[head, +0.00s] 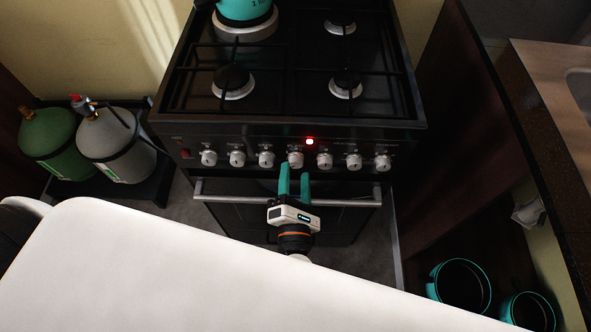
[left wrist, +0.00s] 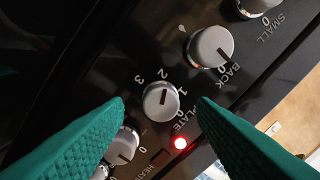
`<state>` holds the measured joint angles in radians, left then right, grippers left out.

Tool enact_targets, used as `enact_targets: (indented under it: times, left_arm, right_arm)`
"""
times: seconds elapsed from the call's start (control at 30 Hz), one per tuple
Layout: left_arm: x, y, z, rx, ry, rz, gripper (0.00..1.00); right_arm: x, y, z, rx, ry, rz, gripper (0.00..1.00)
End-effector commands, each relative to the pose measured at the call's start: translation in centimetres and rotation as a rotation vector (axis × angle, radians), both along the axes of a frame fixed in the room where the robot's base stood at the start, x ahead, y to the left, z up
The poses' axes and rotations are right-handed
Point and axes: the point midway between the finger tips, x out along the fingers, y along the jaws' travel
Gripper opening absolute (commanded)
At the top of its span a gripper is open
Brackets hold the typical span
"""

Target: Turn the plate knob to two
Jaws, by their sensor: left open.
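The plate knob (left wrist: 160,101) is a round silver-grey knob with a dark line on its face. In the left wrist view its label PLATE and the numbers 0 to 3 show around it, and the line appears to point toward the 2. The head view shows it in the middle of the knob row (head: 295,159) on the black stove. My left gripper (head: 294,170), with teal fingers, is open just in front of it. The fingertips show on both sides of the knob in the left wrist view (left wrist: 160,102), with no visible contact. My right gripper is not in view.
A red lamp (left wrist: 180,143) glows beside the plate knob. The BACK knob (left wrist: 211,46) is close by. The oven handle (head: 340,203) runs below the panel. A teal kettle (head: 244,10) stands on the hob. Gas cylinders (head: 117,138) are at left, a counter (head: 555,100) at right.

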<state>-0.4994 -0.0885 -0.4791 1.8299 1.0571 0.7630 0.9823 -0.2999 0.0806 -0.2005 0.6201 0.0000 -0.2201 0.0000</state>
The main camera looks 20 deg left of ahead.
Motion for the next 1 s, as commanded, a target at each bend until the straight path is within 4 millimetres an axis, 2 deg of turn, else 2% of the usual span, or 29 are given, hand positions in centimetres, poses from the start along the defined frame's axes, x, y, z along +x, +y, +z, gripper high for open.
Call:
enact_targets:
  times: [0.2,0.43,0.6,1.0]
  left_arm:
    - [-4.7,-1.5,-0.5,0.000,0.005,-0.002,0.51]
    - [-8.3,-2.6,-0.5,-0.001,0.003,0.000,0.51]
    - [-9.4,-2.9,-0.4,0.000,0.001,0.000,0.51]
    - [-9.5,-2.9,-0.4,0.000,0.001,0.001,0.51]
  right_arm:
    - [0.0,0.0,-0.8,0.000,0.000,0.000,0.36]
    - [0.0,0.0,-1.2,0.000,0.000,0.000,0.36]
    - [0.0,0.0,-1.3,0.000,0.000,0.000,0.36]
    - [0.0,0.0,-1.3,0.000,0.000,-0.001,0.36]
